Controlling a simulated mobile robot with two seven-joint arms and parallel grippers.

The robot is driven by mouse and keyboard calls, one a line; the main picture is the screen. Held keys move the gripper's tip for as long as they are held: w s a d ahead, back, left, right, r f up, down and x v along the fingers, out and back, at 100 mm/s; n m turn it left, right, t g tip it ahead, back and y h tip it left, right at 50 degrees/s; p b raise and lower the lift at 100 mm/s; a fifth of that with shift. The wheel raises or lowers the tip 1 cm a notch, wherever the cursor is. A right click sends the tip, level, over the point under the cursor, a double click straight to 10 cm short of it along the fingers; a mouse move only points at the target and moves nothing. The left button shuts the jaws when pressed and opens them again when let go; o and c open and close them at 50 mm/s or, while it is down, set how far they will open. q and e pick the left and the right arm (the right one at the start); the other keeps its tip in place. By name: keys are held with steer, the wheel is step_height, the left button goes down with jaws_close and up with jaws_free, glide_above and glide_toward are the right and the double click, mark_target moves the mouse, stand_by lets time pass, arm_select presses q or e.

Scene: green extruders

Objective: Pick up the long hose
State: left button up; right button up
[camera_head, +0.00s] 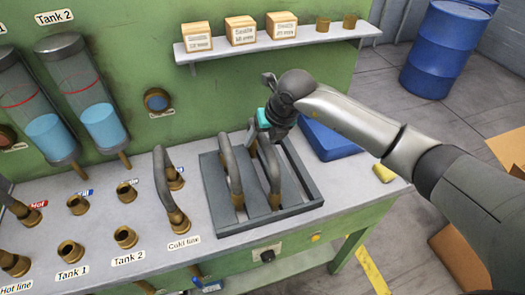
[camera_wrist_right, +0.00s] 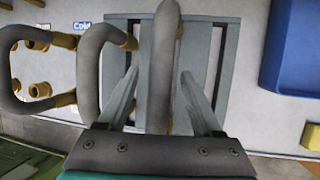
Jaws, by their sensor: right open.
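My right gripper (camera_head: 262,140) is over the back of the grey slatted tray (camera_head: 305,203). In the wrist view its open fingers (camera_wrist_right: 160,74) lie on either side of a grey hose (camera_wrist_right: 160,45); I cannot tell whether they touch it. This is the right of two arched hoses in the tray, and the head view shows it too (camera_head: 269,172). The other tray hose (camera_head: 233,172) stands just to its left (camera_wrist_right: 88,70), outside the fingers. Both have brass ends. Which is longer is hard to tell. My left gripper is out of view.
A third hose (camera_head: 164,185) joins brass fittings by the cold line label. Brass ports (camera_head: 126,237) cover the bench's left part. A blue box (camera_head: 328,138) and a yellow block (camera_head: 384,173) are right of the tray. A shelf (camera_head: 275,43) with boxes is behind.

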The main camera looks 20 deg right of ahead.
steer(key=shift+f+b, duration=0.3)
stand_by(0.5)
stand_by(0.3)
jaws_close()
stand_by(0.4)
